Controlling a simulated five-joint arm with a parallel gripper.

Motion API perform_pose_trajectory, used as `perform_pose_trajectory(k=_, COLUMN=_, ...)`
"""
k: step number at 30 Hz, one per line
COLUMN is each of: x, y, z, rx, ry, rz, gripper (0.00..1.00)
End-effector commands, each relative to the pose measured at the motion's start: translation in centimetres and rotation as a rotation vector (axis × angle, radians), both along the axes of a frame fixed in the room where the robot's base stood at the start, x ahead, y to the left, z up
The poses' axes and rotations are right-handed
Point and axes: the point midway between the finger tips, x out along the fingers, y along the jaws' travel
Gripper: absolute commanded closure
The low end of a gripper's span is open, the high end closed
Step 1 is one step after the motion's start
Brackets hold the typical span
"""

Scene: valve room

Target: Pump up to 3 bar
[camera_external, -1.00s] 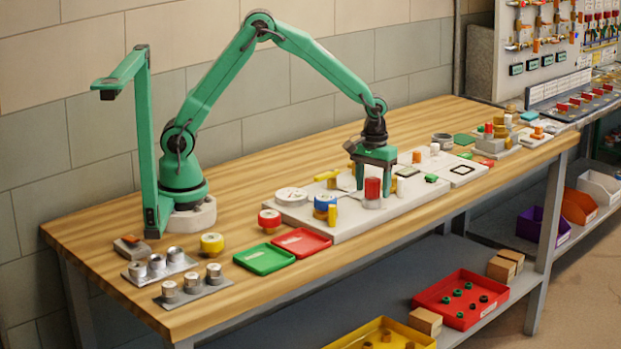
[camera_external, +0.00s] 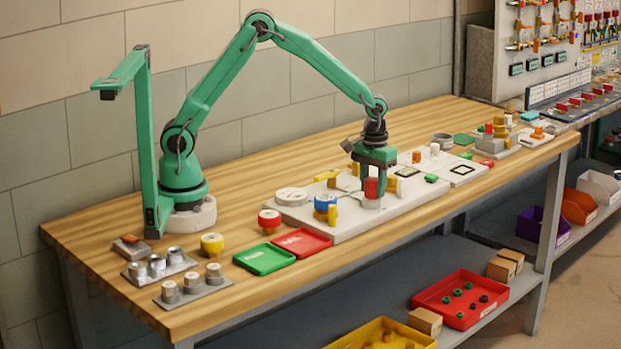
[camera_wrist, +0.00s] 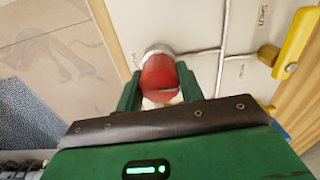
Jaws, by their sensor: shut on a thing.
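A red cylindrical handle (camera_external: 371,188) stands on a silver round base on the white board (camera_external: 345,232). My gripper (camera_external: 373,178) points down over it. In the wrist view the red handle (camera_wrist: 158,77) sits between my gripper's two green fingers (camera_wrist: 162,88), which are shut on it. Its silver collar shows beyond the red part. A white round dial (camera_external: 291,196), likely a gauge, lies at the board's left end; its reading is too small to tell.
A yellow lever also shows in the wrist view (camera_wrist: 294,42). Green (camera_external: 264,259) and red (camera_external: 302,241) trays lie at the board's front left. Bare wood is free behind the board.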

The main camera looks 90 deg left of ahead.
Motion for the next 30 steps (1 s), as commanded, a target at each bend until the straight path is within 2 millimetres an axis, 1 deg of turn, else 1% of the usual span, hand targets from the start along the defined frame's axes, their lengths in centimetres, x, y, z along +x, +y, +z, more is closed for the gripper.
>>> perform_pose_trajectory(k=8, x=0.06, y=-0.01, z=0.09, rx=0.000, ry=-0.001, rz=-0.205, gripper=0.85)
perform_pose_trajectory(k=30, x=0.13, y=-0.14, z=0.15, rx=0.000, ry=-0.005, rz=-0.906, gripper=0.85)
